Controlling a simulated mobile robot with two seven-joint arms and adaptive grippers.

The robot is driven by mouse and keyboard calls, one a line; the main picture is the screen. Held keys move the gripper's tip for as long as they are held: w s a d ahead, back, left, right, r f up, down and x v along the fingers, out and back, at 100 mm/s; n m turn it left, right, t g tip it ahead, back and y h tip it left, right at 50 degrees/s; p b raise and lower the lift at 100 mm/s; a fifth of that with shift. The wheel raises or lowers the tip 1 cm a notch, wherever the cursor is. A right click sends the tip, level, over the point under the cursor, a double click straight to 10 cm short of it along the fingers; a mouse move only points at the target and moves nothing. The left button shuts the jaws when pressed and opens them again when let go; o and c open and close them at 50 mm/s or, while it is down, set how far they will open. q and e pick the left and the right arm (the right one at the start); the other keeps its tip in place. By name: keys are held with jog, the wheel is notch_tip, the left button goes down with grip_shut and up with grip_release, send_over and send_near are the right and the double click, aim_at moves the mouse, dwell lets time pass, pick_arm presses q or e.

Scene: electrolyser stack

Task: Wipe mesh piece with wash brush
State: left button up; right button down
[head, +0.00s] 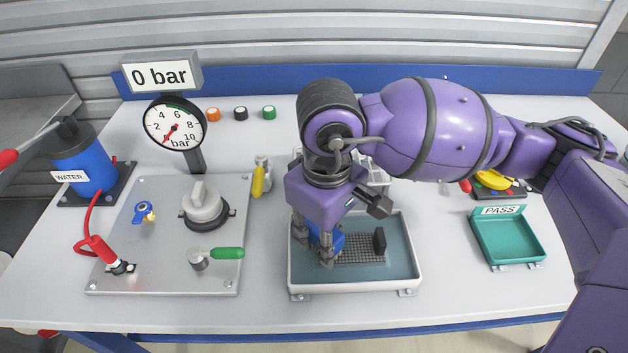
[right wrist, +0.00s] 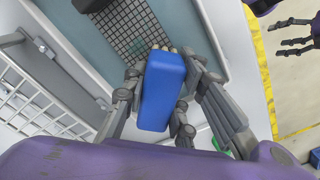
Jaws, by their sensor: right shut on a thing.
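The mesh piece (head: 358,250) is a dark grid with an upright black tab (head: 379,241), lying in the white-rimmed wash tray (head: 290,278). It also shows in the right wrist view (right wrist: 130,25). My right gripper (head: 318,250) is over the tray's left part, shut on the blue wash brush (right wrist: 163,92). The brush's pale tip is at the mesh's edge; I cannot tell whether it touches. The fingers partly hide the brush in the head view. My left gripper (right wrist: 293,32) is open and empty at the right wrist view's upper right, away from the tray.
A teal PASS tray (head: 510,240) stands to the right. A metal plate (head: 165,255) with a grey knob and green-handled lever is to the left. A white wire rack (right wrist: 35,100) stands behind the wash tray. The table front is clear.

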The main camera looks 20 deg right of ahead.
jog(key=shift+w+r, duration=0.1)
dwell(0.3)
jog(key=shift+r+p, duration=0.3)
jog(key=shift+r, duration=0.4)
pick_arm(q)
jog(key=shift+w+r+t+p, duration=0.15)
jog(key=shift+w+r+p, duration=0.35)
jog(key=shift+r, duration=0.25)
jog(key=shift+w+r+t+p, duration=0.15)
jog(key=shift+w+r+p, duration=0.2)
jog(key=shift+w+r, duration=0.25)
pick_arm(e)
jog(key=shift+r, duration=2.25)
pick_arm(q)
jog(key=shift+r, duration=0.1)
pick_arm(e)
jog(key=shift+r+p, duration=0.55)
jog(key=shift+r, duration=1.05)
pick_arm(q)
jog(key=shift+w+r, duration=0.45)
jog(key=shift+r, duration=0.25)
pick_arm(e)
jog(key=shift+f, duration=0.1)
